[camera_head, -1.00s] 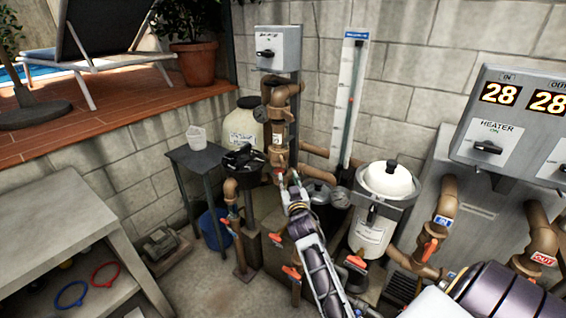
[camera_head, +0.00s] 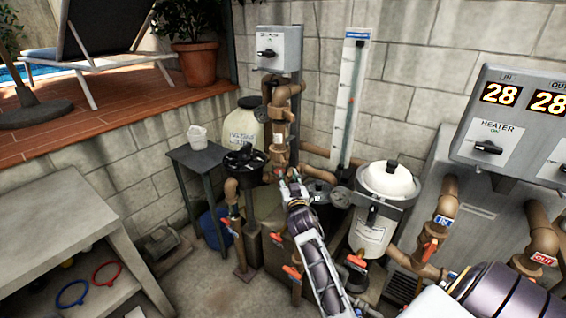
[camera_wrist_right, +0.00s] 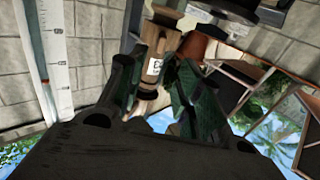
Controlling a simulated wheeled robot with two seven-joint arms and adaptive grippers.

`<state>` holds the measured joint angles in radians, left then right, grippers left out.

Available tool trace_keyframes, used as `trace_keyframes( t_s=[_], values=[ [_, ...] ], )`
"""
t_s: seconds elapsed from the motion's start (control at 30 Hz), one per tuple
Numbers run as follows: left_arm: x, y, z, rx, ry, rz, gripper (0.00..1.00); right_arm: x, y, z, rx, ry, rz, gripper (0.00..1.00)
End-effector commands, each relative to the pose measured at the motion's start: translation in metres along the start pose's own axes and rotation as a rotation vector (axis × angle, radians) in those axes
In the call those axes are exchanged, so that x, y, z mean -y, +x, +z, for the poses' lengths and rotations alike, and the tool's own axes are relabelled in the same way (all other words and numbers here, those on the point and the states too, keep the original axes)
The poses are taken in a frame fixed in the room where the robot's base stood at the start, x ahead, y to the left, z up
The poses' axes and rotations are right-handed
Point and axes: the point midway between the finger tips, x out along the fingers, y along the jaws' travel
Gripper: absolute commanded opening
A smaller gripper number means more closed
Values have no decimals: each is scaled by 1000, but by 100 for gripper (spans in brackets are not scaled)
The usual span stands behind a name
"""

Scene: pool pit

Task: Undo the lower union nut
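The brown vertical pipe column with its union fittings (camera_head: 279,143) stands against the back wall, below the grey switch box. My right gripper (camera_head: 282,175) is at the lower part of this column, and my arm hides part of what lies behind it. In the right wrist view my right gripper (camera_wrist_right: 152,88) has its fingers apart, with a brown fitting showing between them. A white label (camera_wrist_right: 156,67) sits on the pipe, with a dark ring (camera_wrist_right: 147,95) beside it. I cannot tell whether the fingers touch the lower nut. My left gripper is not in view.
A white-lidded filter housing (camera_head: 388,182) stands right of the arm. Several orange-handled valves, such as one handle (camera_head: 292,271), surround the lower pipes. A grey side table (camera_head: 193,158) stands to the left. The heater panel (camera_head: 510,135) is at the far right.

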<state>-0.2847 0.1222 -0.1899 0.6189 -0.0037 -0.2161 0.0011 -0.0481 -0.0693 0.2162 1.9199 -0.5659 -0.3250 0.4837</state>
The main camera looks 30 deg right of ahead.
Motion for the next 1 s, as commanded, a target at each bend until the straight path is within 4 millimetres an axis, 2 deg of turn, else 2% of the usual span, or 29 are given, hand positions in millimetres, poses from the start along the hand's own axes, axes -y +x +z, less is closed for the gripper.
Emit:
trace_keyframes(
  t_s=[0.27, 1.0],
  values=[
    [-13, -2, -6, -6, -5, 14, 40, 0, 25, -1, -1, 0, 0, 35],
    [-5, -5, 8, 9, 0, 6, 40, 0, 90, 0, 0, 0, 1, 35]
  ],
)
